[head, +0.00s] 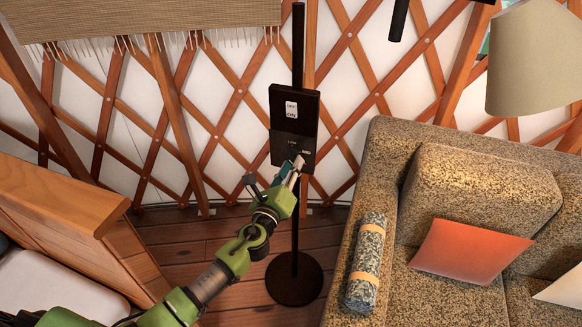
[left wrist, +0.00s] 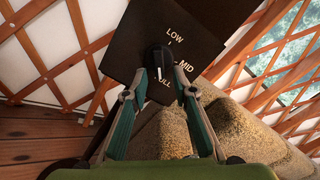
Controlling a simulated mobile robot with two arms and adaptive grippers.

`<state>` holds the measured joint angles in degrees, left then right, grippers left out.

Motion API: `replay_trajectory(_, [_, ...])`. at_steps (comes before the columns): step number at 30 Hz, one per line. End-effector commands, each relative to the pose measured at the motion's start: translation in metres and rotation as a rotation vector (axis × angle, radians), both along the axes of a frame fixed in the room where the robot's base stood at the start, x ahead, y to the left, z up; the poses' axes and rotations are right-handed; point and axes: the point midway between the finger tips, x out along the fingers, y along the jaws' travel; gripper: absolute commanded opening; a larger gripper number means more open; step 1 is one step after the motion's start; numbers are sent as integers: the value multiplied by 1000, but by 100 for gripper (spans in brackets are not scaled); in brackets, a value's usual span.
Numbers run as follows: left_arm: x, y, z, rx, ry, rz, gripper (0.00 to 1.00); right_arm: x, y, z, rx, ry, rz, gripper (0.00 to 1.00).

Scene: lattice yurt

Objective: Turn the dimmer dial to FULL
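The dimmer dial (left wrist: 157,60) is a dark knob on the lower face of a black panel (head: 292,125) fixed to a black stand. In the left wrist view, LOW, MID and a partly covered FULL are printed around it, with white marks. A white mark shows at the knob's lower edge, close to FULL; I cannot tell if it is the pointer. My left gripper (left wrist: 160,76) has its fingers apart, one on each side of the knob, with no clear contact. In the head view the left gripper (head: 293,168) covers most of the dial. My right gripper is not in view.
The pole stands on a round black base (head: 294,279). A sofa (head: 410,290) with a rolled blanket (head: 366,262) and an orange cushion (head: 470,252) is at right. A wooden cabinet-like piece (head: 70,205) is at left. The lattice wall is close behind.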

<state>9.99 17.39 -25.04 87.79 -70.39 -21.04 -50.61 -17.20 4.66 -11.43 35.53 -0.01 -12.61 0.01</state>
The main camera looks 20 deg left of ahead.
Motion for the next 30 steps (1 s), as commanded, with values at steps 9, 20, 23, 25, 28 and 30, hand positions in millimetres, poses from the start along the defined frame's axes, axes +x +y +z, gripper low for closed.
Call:
replay_trajectory(9, [-10, 1, 0, 0, 0, 1, 25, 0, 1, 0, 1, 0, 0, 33])
replay_trajectory(20, [-79, 3, -1, -2, 3, 0, 25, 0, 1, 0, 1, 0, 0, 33])
replay_trajectory(23, [-95, 3, 0, -1, 1, 0, 25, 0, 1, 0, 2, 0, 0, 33])
replay_trajectory(25, [-104, 4, 0, 0, 1, 0, 25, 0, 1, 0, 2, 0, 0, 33])
replay_trajectory(28, [-114, 4, 0, 0, 1, 0, 25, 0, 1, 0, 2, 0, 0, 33])
replay_trajectory(30, [-117, 4, 0, -1, 0, 0, 25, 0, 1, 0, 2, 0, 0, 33])
